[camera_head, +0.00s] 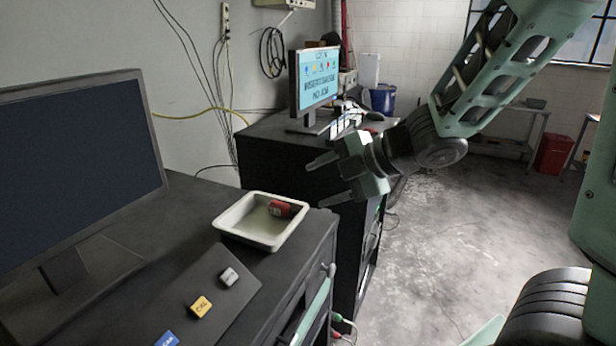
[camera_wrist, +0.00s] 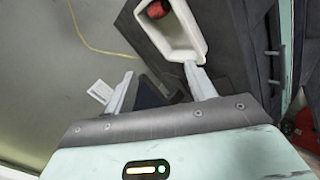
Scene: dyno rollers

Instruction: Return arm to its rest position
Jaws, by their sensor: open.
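My gripper (camera_head: 325,180) is open and empty in the head view. It hangs in the air above and behind the right end of the near cabinet, with its fingers pointing left. The arm comes down to it from the upper right. In the wrist view my gripper (camera_wrist: 160,90) shows its two fingers spread apart with nothing between them. The white tray (camera_head: 232,235) on the near cabinet holds a red object (camera_head: 281,208). The tray also shows in the wrist view (camera_wrist: 190,30), near the right finger.
A large dark monitor (camera_head: 75,170) stands on the near cabinet (camera_head: 190,190). A white, a yellow and a blue block lie on a dark panel (camera_head: 225,310). A second cabinet (camera_head: 270,160) carries a lit monitor (camera_head: 316,80). The floor (camera_head: 450,230) at right looks clear.

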